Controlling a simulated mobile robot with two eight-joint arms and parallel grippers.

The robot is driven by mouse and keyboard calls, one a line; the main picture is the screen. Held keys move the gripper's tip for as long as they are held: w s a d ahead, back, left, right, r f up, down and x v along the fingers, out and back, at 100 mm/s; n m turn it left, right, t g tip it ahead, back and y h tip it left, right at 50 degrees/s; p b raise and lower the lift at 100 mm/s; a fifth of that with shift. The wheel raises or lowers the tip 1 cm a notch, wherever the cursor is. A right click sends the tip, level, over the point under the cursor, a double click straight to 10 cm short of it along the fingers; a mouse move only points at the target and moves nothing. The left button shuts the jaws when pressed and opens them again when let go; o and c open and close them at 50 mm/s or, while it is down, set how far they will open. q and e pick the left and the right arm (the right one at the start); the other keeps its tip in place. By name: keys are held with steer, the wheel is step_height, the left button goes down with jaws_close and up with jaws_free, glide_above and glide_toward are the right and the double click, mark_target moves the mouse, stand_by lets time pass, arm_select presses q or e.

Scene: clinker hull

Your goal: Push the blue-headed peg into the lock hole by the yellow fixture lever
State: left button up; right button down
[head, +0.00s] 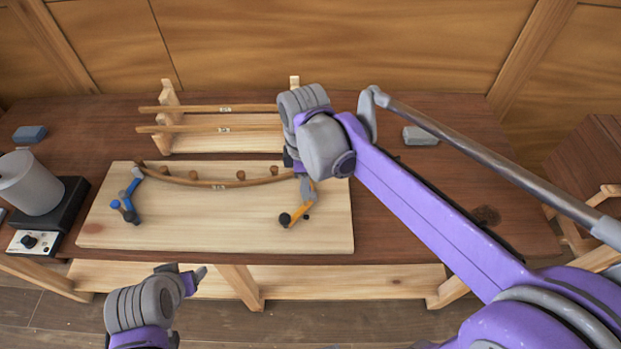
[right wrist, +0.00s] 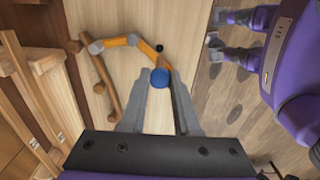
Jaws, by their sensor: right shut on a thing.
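The yellow fixture lever (head: 299,209) stands at the right end of the pale board; it also shows in the right wrist view (right wrist: 143,46), with grey joints. A small dark round spot, perhaps the lock hole (right wrist: 159,47), lies beside it. The blue-headed peg (right wrist: 159,79) is between the fingertips of my right gripper (right wrist: 158,88), which is shut on it. Its shaft is hidden below the head, and I cannot tell whether its tip touches the hole. In the head view the peg is hidden. My left gripper (head: 190,279) is open and empty in front of the table.
A curved wooden strip (head: 205,183) lies along wooden pegs on the board (head: 200,237). A blue lever (head: 127,203) stands at its left end. A rack with straight strips (head: 212,128) is behind. A grey canister (head: 30,183) is at left, a grey block (head: 420,136) at right.

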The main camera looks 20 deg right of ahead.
mark_target(306, 204)
steer(key=shift+w+f+b, duration=0.1)
steer(key=shift+f+b, duration=0.25)
steer(key=shift+f, duration=0.5)
step_height(306, 204, down, 3)
steer(key=shift+r+b, duration=0.2)
steer(key=shift+b, duration=0.45)
arm_select(q)
steer(key=shift+s+f+b, duration=0.1)
steer(key=shift+s+f, duration=0.2)
steer(key=shift+f, duration=0.4)
steer(key=shift+s+f+b, duration=0.15)
steer(key=shift+s+f, duration=0.1)
steer(key=shift+f, duration=0.45)
steer(key=shift+s+f+b, duration=0.1)
steer(key=shift+s+f, duration=0.2)
steer(key=shift+f, duration=0.4)
arm_select(e)
steer(key=shift+f, duration=0.7)
arm_select(q)
steer(key=shift+f+g, duration=0.2)
steer(key=shift+g, duration=0.1)
arm_select(e)
steer(key=shift+f, duration=0.2)
arm_select(q)
steer(key=shift+s+f+b, duration=0.15)
steer(key=shift+f+b, duration=0.1)
steer(key=shift+b, duration=0.05)
arm_select(e)
steer(key=shift+f, duration=0.3)
